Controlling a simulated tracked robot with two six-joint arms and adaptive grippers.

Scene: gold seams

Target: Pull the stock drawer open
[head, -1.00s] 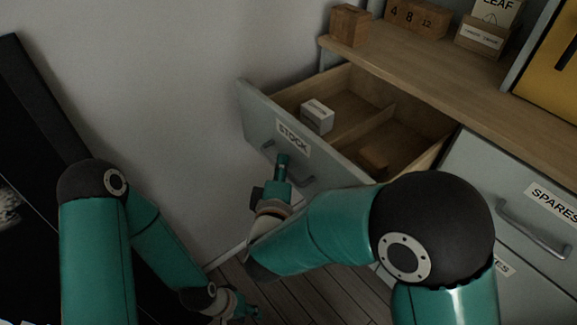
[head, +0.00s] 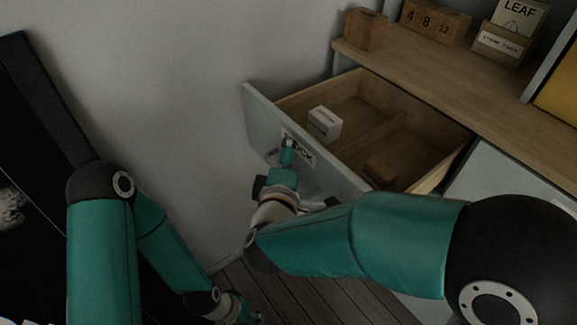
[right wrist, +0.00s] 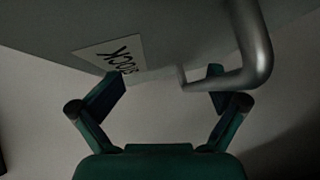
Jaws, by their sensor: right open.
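The stock drawer (head: 257,112) stands pulled out from the cabinet, its inside showing. Its label (head: 306,157) is partly covered by my right gripper (head: 287,148), which is in front of the drawer face. In the right wrist view the jaws (right wrist: 168,82) are spread apart near the metal handle (right wrist: 258,48). The handle is toward the right finger and not clamped; whether they touch I cannot tell. The label (right wrist: 108,56) appears upside down there. My left gripper (head: 247,314) is low at the bottom edge, partly cut off, away from the drawer.
A white box (head: 325,124) and a brown block (head: 381,169) lie in the drawer, on either side of a divider. Wooden blocks (head: 362,30) and a card holder (head: 505,42) stand on the wooden top (head: 450,85). A bare wall is left of the drawer.

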